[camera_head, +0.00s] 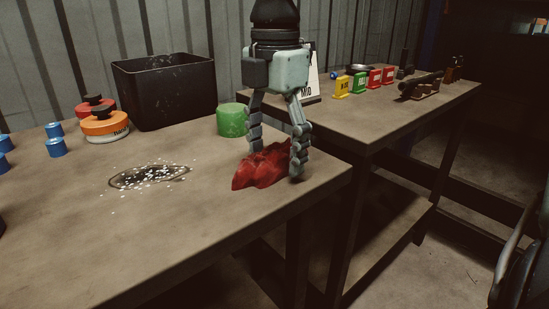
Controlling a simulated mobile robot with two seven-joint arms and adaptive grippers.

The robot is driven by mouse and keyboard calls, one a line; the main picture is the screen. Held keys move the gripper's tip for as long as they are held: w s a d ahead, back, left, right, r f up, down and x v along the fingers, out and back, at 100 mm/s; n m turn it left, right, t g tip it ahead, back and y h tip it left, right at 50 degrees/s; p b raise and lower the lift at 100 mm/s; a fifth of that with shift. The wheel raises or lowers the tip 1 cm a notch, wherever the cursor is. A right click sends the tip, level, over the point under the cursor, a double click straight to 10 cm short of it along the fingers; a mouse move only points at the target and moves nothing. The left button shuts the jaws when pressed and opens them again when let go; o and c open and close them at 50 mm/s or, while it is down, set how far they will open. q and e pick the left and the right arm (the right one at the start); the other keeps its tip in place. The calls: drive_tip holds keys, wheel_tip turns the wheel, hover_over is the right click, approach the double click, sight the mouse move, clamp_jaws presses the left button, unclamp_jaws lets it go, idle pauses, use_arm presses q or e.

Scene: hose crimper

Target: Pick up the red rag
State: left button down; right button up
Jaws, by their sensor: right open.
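The red rag (260,169) lies crumpled on the table (205,235), close to its right end. My right gripper (277,163) points straight down over the rag. Its two fingers are spread, one at the rag's back left and one at its right side. The rag lies between and in front of the fingertips; I cannot tell whether they touch it. My left gripper does not show.
A green cylinder (232,120) stands just left of the gripper. A black bin (165,90), an orange round container (105,125) and several blue cylinders stand farther left. White bits (150,176) lie on a dark patch. A second table (370,120) adjoins at right.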

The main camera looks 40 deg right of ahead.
sight(275, 144)
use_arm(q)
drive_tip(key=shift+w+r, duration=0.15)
use_arm(e)
drive_tip(key=c, duration=1.3)
